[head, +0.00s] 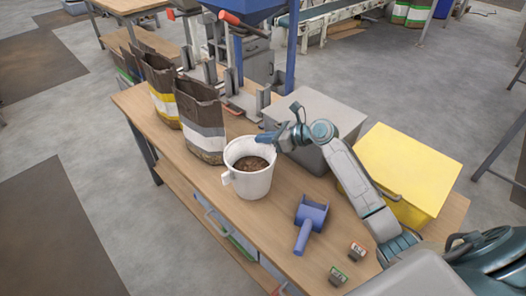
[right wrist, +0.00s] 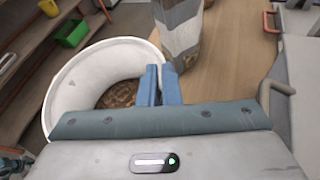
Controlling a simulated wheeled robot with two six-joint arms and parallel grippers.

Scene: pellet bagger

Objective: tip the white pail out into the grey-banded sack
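The white pail (head: 235,180) stands upright on the bench, with brown pellets inside. It also shows in the right wrist view (right wrist: 66,92). My right gripper (head: 264,138) is at the pail's far right rim; its two blue fingers (right wrist: 160,82) are close together with the rim running in between them, and look shut on it. The grey-banded sack (head: 202,118), brown with a pale grey band, stands open-topped behind and left of the pail, apart from it. In the right wrist view the sack (right wrist: 180,30) is just beyond the fingertips. My left gripper is not in view.
A yellow-banded sack (head: 163,100) stands left of the grey-banded one. A blue scoop (head: 311,218) and small labelled blocks (head: 357,250) lie in front. A grey box (head: 315,115) and a yellow box (head: 410,165) stand to the right. The bagger's blue hopper (head: 245,8) is behind.

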